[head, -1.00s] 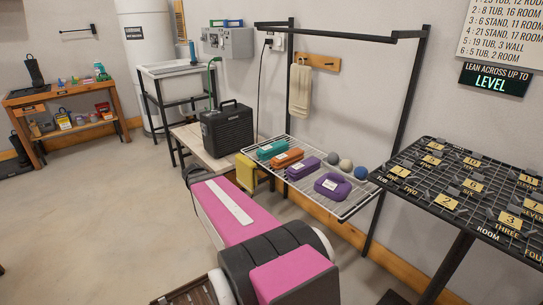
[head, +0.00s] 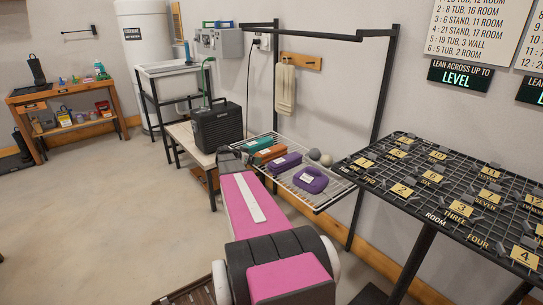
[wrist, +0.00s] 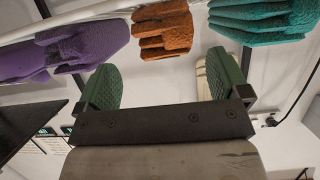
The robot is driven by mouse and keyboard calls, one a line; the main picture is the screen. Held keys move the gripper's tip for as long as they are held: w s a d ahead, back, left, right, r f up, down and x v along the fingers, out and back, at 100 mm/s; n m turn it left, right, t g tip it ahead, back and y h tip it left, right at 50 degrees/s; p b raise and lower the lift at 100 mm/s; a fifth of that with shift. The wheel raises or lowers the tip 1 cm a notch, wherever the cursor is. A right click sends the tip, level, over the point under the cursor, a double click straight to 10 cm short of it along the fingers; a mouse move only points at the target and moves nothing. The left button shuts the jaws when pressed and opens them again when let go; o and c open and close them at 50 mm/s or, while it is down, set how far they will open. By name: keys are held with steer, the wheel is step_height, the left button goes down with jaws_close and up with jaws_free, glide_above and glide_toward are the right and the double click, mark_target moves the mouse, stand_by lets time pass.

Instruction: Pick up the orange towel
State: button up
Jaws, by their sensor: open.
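In the wrist view the orange towel (wrist: 163,28) is at the top centre, beyond the fingertips of my gripper (wrist: 162,72). The jaws are apart with nothing between them. The orange towel lies roughly in line with the gap, not touching the pads as far as I can see. In the head view my pink arm reaches to the rack's left edge; the fingers are hard to make out there.
A black box (head: 217,126) stands on a bench behind my arm. A beige towel (head: 285,89) hangs on the wall. A black grid board (head: 440,185) stands right. The left floor is open.

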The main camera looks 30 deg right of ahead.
mark_target(262, 155)
steer(key=shift+x, duration=0.9)
steer(key=shift+w+r+x, duration=0.15)
steer(key=shift+r+x, duration=0.05)
steer(key=shift+x, duration=1.1)
steer(key=shift+w+r+x, duration=0.1)
steer(key=shift+r+x, duration=0.05)
steer(key=shift+x, duration=1.2)
steer(key=c, duration=1.1)
